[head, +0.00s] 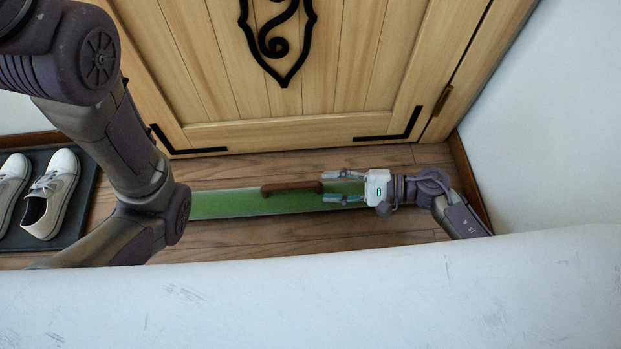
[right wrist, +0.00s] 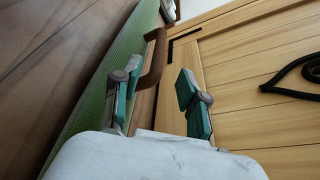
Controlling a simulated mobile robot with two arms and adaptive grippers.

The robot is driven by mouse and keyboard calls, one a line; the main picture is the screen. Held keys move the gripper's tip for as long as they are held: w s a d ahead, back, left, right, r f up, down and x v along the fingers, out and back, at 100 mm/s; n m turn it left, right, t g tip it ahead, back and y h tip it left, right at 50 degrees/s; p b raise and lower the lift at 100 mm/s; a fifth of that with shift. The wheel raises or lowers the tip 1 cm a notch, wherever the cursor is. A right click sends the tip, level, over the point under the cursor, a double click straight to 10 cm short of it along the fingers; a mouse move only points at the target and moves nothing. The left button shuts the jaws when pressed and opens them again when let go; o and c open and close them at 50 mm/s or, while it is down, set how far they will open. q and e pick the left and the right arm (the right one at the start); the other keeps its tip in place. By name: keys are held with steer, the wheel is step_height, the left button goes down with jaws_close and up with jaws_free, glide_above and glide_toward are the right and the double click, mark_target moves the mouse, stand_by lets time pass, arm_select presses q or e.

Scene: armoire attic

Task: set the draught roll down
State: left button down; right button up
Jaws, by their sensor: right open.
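The draught roll (head: 235,205) is a long green strip with a brown handle (head: 290,187) on top. It lies on the wooden floor along the foot of the door, and my left arm hides its left end. My right gripper (head: 329,187) is open at the handle's right end, above the roll. In the right wrist view the roll (right wrist: 92,95) runs along the left, and the handle (right wrist: 157,58) shows just beyond the open, empty fingers (right wrist: 160,78), nearer the left one. I cannot tell whether they touch. My left gripper is out of view.
The wooden door (head: 340,60) with black ironwork stands behind the roll. White shoes (head: 50,195) sit on a dark mat (head: 75,220) at the left. A white wall (head: 550,130) closes the right side. Bare floor (head: 300,230) shows in front of the roll.

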steer(key=shift+p+v, duration=0.3)
steer(key=shift+v, duration=1.4)
